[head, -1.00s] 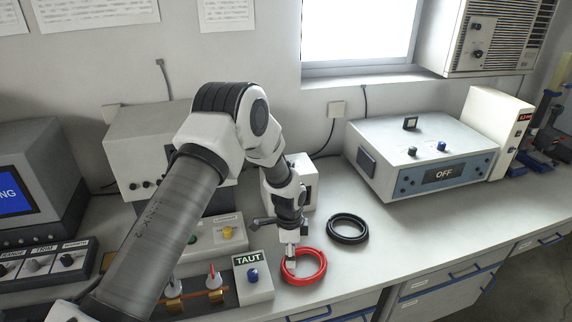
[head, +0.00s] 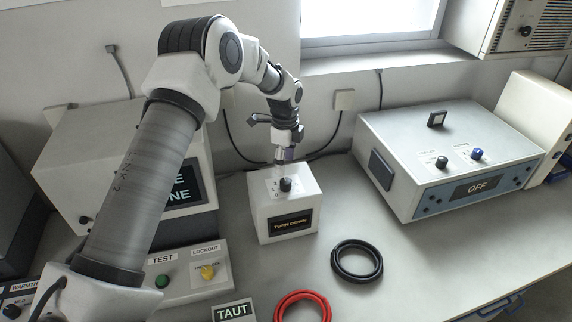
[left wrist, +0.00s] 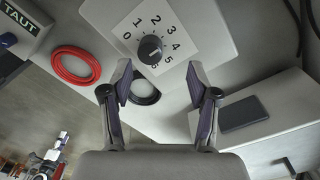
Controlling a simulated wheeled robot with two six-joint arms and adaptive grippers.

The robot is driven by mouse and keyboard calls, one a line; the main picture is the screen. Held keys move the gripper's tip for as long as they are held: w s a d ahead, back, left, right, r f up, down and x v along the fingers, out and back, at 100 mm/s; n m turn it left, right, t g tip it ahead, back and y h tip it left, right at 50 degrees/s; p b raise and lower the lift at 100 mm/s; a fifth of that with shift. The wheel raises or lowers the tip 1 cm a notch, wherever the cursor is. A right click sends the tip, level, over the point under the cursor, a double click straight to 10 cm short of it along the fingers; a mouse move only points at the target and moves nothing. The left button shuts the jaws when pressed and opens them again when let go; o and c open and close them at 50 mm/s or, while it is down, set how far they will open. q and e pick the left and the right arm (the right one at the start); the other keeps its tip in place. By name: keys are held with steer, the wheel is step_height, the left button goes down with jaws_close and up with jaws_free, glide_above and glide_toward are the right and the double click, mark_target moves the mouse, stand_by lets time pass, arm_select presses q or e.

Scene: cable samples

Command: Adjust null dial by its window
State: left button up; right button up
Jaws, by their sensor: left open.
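The dial is a black knob (head: 286,184) on top of a small white box (head: 262,217). The box's front window (head: 291,223) shows amber words that look like "TURN DOWN". My left gripper (head: 284,156) is just above the knob in the head view, pointing down. In the left wrist view its two fingers (left wrist: 160,76) are spread apart with nothing between them, and the knob lies ahead of the tips. My right gripper is not in view.
A black cable coil (head: 357,272) and a red coil (head: 279,309) lie in front of the box. A panel with TEST and LOCKOUT controls (head: 184,296) is at left. A blue-fronted instrument reading OFF (head: 402,201) stands at right.

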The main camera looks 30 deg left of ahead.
mark_target(285, 181)
arm_select(q)
steer(key=shift+s+f, duration=0.1)
steer(key=shift+f, duration=0.1)
steer(key=shift+s+d+f+p, duration=0.65)
steer(key=shift+s+f+p, duration=0.15)
steer(key=shift+f+p, duration=0.05)
steer(key=f, duration=0.3)
steer(key=f+p, duration=0.1)
steer(key=shift+w+a+f, duration=0.2)
steer(key=shift+w+a, duration=0.1)
steer(key=shift+w, duration=0.05)
steer(key=shift+w+a+f, duration=0.1)
steer(key=shift+w+f, duration=0.05)
steer(key=shift+f, duration=0.15)
steer(key=shift+s+r, duration=0.2)
steer(key=shift+c, duration=0.4)
steer(key=shift+s+d+r, duration=0.15)
steer(key=shift+d, duration=0.1)
steer(key=c, duration=0.5)
jaws_close()
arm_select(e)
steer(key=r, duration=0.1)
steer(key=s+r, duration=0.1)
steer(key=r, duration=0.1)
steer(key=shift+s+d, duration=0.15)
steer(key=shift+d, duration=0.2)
